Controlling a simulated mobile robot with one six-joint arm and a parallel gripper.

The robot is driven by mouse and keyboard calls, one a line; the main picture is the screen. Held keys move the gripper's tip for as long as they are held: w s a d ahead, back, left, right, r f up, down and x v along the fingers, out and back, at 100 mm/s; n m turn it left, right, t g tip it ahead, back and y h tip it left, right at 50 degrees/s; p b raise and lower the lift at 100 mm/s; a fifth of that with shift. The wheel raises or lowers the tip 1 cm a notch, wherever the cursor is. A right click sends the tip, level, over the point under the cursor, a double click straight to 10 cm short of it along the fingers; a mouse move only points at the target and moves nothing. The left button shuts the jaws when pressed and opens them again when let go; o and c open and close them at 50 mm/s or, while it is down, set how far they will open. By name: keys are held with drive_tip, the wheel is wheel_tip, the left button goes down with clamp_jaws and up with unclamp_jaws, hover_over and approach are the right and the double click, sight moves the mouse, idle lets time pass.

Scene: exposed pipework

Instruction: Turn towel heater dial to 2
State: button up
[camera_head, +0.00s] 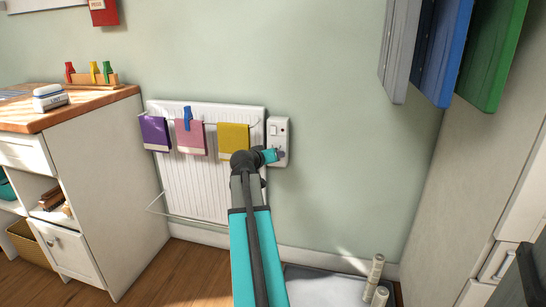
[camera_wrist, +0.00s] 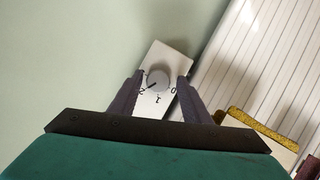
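The towel heater dial (camera_wrist: 158,77) is a round grey knob on a white control plate (camera_wrist: 150,104), seen tilted in the wrist view. The numbers 0, 1 and 2 show around its near side. A short dark mark on the knob appears to point toward the 2. My gripper (camera_wrist: 160,78) is open, with one finger on each side of the knob and visible gaps between. In the head view my gripper (camera_head: 281,154) is at the lower part of the wall plate (camera_head: 278,128) and hides the dial there.
A white radiator (camera_head: 190,185) with purple, pink and yellow towels (camera_head: 233,137) stands just left of the plate. Grey, blue and green panels (camera_head: 445,50) hang at upper right. A wooden-topped cabinet (camera_head: 90,180) stands left. The wall right of the plate is clear.

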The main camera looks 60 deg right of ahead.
drive_tip(key=shift+o, duration=0.3)
drive_tip(key=shift+r, duration=0.1)
drive_tip(key=p+v, duration=0.4)
drive_tip(key=v, duration=0.9)
drive_tip(key=shift+a, duration=0.35)
drive_tip(key=shift+s+r, duration=0.1)
